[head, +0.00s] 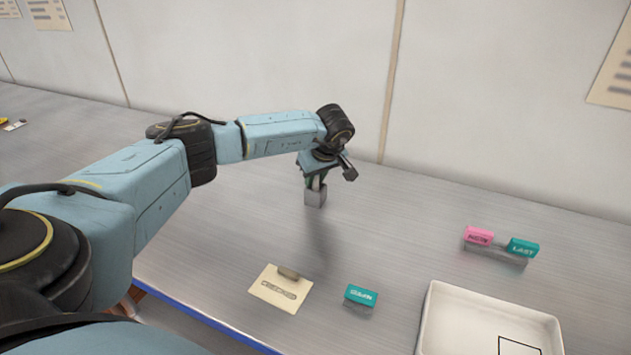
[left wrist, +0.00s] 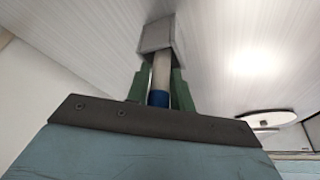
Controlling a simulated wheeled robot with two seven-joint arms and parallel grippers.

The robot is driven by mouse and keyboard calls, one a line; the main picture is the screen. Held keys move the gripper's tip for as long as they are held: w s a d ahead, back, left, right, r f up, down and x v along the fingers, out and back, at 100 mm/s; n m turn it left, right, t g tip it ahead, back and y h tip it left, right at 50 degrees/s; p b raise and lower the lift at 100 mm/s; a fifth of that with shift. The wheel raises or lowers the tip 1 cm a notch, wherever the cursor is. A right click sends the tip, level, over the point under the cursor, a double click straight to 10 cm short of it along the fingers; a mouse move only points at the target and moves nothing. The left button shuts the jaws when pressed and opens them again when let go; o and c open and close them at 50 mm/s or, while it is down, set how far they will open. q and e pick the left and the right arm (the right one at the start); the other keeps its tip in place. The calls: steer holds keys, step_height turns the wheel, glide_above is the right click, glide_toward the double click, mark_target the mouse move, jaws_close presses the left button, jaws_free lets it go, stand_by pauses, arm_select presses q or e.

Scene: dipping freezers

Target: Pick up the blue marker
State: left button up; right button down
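The blue marker (left wrist: 160,80) is upright between the two fingers of my left gripper (left wrist: 158,88) in the left wrist view. It has a pale barrel and a blue end towards the palm. Its other end is in a small grey block-shaped holder (left wrist: 160,38). The green fingers lie close against both sides of the barrel, with no clear gap. In the head view my left gripper (head: 316,182) points down over the grey holder (head: 315,197) near the back of the table; the marker is mostly hidden there. My right gripper is not in view.
A white tray (head: 436,310) is at front right. A wall (head: 490,100) stands behind.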

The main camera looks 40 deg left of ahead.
arm_select(q)
jaws_close()
steer(key=shift+r, duration=0.15)
